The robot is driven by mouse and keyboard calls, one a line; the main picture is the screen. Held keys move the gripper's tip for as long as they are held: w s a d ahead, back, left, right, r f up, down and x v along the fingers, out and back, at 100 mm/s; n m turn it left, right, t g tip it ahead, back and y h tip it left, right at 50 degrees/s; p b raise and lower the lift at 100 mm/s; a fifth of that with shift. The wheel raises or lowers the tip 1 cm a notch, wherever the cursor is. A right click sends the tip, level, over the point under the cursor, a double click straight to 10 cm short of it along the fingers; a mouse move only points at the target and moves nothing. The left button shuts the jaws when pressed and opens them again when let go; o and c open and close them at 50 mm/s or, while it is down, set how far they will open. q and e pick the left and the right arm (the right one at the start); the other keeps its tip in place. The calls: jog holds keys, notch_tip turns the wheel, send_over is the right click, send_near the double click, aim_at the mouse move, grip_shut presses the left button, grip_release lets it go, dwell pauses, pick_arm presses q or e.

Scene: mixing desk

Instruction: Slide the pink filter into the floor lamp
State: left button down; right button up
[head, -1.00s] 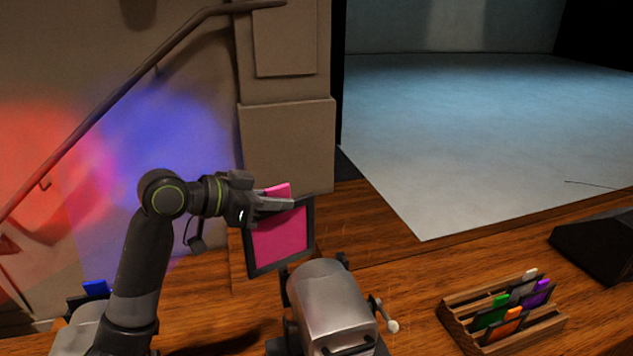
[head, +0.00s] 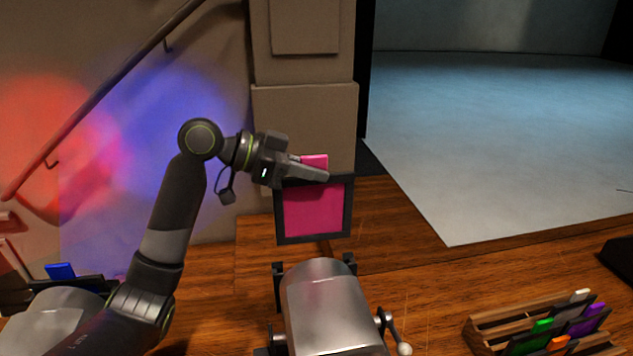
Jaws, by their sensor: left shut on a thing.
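The pink filter (head: 313,210) is a square pink sheet in a dark frame with a pink tab on top. My left gripper (head: 312,171) is shut on the tab and holds the filter upright, facing me. The filter hangs above and behind the floor lamp (head: 330,305), a silver metal housing with dark brackets at its far end. In the picture a small gap shows between the frame's lower edge and the lamp's brackets. The lamp's slot cannot be made out. My right gripper is not in view.
A wooden rack (head: 485,335) with several coloured filters stands at the lower right. Another lamp (head: 55,315) with a blue filter (head: 60,271) is at the lower left. A knob on a lever (head: 403,348) sticks out at the floor lamp's right. The wooden floor behind is clear.

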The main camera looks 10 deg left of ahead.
pick_arm(q)
jog(key=shift+w+d+f, duration=0.1)
jog(key=shift+w+f, duration=0.1)
jog(key=shift+f, duration=0.25)
jog(key=shift+s+f+b, duration=0.2)
jog(key=shift+f+b, duration=0.35)
jog(key=shift+b, duration=0.15)
notch_tip(320, 180, down, 3)
jog(key=shift+b, duration=1.05)
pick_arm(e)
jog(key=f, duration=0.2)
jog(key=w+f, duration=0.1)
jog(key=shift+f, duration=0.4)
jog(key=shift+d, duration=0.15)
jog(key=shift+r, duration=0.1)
pick_arm(q)
jog(key=shift+f, duration=0.15)
